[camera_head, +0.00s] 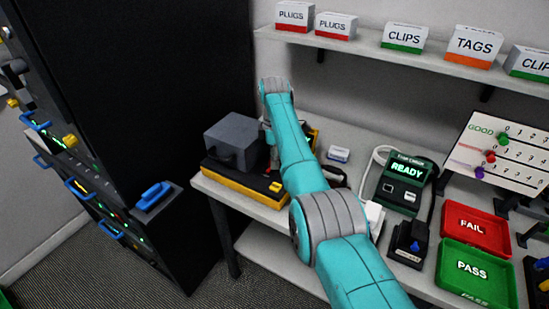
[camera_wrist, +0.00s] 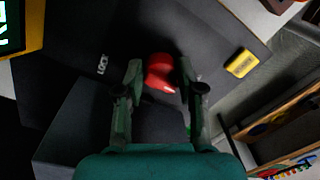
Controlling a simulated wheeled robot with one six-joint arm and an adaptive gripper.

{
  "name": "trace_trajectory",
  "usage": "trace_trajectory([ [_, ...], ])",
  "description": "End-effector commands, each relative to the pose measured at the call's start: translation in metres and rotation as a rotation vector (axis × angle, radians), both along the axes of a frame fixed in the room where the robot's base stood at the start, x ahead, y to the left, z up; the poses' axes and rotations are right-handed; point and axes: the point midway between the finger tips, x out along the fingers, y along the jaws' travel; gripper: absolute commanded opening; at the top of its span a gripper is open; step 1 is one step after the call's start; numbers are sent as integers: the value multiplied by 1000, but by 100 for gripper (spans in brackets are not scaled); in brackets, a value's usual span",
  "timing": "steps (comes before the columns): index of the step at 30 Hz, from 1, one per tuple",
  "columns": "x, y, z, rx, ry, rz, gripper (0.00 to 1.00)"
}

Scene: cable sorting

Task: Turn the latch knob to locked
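In the wrist view a red knob (camera_wrist: 160,73) sits on a dark panel (camera_wrist: 90,50), with a white LOCK label (camera_wrist: 102,64) to its left. My gripper (camera_wrist: 160,68) has one finger on each side of the knob. The fingertips are very close to it, but I cannot tell whether they touch or press it. In the head view my turquoise arm reaches toward a grey box on a yellow-edged base (camera_head: 240,184) on the bench.
A yellow block (camera_wrist: 241,63) lies right of the knob in the wrist view. In the head view a READY tester (camera_head: 403,180), a red FAIL tray (camera_head: 450,250) and a green PASS tray (camera_head: 445,283) stand right of my arm. A black cabinet (camera_head: 150,90) rises at left.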

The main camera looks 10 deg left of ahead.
Motion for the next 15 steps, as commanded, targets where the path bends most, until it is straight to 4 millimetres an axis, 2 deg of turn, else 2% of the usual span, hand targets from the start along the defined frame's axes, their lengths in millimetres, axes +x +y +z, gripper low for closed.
trace_trajectory([
  [1, 1, 0, 0, 0, -2, 0, 16],
  [3, 1, 0, 0, 0, -2, 0, 2],
  [15, 1, 0, 0, 1, -4, -64, 2],
])
